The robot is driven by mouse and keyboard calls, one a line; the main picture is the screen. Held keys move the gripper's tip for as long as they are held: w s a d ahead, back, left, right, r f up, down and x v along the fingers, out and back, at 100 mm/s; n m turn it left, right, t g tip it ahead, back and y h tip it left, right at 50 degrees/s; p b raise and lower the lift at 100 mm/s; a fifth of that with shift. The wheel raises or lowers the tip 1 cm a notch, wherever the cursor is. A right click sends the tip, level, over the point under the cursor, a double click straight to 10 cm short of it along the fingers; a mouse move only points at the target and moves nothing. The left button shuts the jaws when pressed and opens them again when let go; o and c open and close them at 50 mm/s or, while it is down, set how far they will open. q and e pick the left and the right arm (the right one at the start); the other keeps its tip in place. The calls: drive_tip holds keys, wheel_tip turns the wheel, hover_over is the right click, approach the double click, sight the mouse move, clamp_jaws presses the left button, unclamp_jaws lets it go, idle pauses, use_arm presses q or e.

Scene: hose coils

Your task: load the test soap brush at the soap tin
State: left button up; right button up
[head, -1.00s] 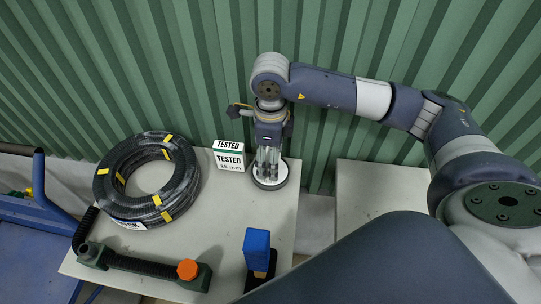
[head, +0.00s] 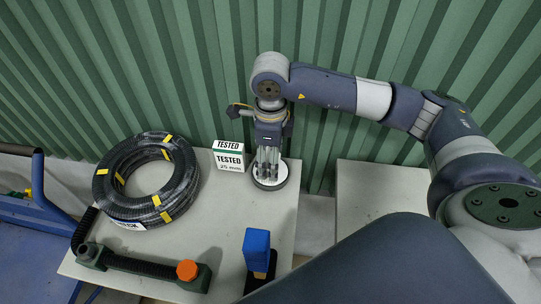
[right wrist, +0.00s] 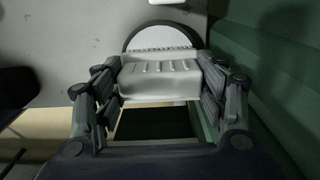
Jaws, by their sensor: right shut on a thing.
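My right gripper (head: 268,165) points down at the back right of the grey table. It also shows in the right wrist view (right wrist: 160,85), its fingers closed on both sides of a pale grey ribbed block, which I take to be the soap brush (right wrist: 160,80). A fine toothed edge, like bristles, shows along its far side. The round soap tin (head: 281,175), with a dark rim and pale inside, lies directly under the gripper. It also shows beyond the brush in the right wrist view (right wrist: 158,36). I cannot tell whether the brush touches the soap. My left gripper is not in view.
A white TESTED sign (head: 229,158) stands just left of the tin. A black hose coil (head: 115,199) with yellow bands lies farther left. A dark green tool (head: 135,265) with an orange knob and a blue block (head: 256,251) are at the front. A green corrugated wall (head: 200,70) is behind.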

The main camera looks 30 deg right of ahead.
drive_tip(key=shift+f, duration=0.1)
drive_tip(key=shift+r+p, duration=1.8)
drive_tip(key=shift+r, duration=1.8)
drive_tip(key=n, duration=0.2)
drive_tip(key=s+n, duration=0.1)
drive_tip(key=n, duration=0.1)
drive_tip(key=a+n, duration=0.1)
drive_tip(key=shift+s+r+n, duration=0.2)
drive_tip(key=shift+n, duration=0.2)
drive_tip(key=n, duration=0.2)
drive_tip(key=s+n, duration=0.1)
drive_tip(key=n, duration=0.3)
drive_tip(key=shift+s+a+r+n, duration=0.3)
drive_tip(key=shift+s+a, duration=0.05)
drive_tip(key=shift+s, duration=0.05)
drive_tip(key=s+n, duration=0.1)
drive_tip(key=n, duration=0.3)
drive_tip(key=s+n, duration=0.1)
drive_tip(key=n, duration=0.3)
drive_tip(key=s+a+r+n, duration=0.1)
drive_tip(key=n, duration=0.4)
drive_tip(key=shift+s+b, duration=0.35)
drive_tip(key=shift+s, duration=0.05)
